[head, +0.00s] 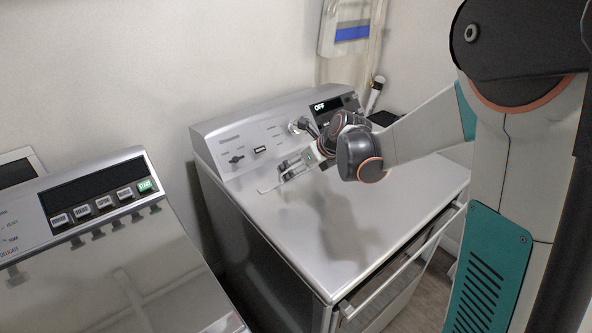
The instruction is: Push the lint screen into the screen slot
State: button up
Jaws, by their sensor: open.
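My gripper (290,168) is at the back of the silver dryer's top, just in front of its control panel. Its jaws are small in the head view and look open. A thin pale edge (268,188) shows at the dryer top beside the fingertips, on their left; it may be the lint screen, but I cannot tell for certain. The screen slot cannot be made out and is probably hidden by the gripper. I cannot tell whether the fingers touch the screen.
The dryer (385,215) has a clear flat top in front of my arm. Its control panel (262,140) with knobs rises close behind my gripper. A washer (150,255) with a row of buttons stands at the left.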

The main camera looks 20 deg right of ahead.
jog(key=v, duration=0.7)
jog(key=shift+f, duration=0.1)
jog(key=s+a+r+n+h, duration=0.1)
jog(key=s+a+r+n, duration=0.1)
jog(key=s+n, duration=0.55)
jog(key=s+a+r+n, duration=0.2)
jog(key=s+n, duration=0.5)
jog(key=n, duration=0.2)
jog(key=s+f+n+h, duration=0.2)
jog(key=s+n, duration=1.1)
jog(key=n, duration=0.2)
jog(key=shift+d, duration=0.15)
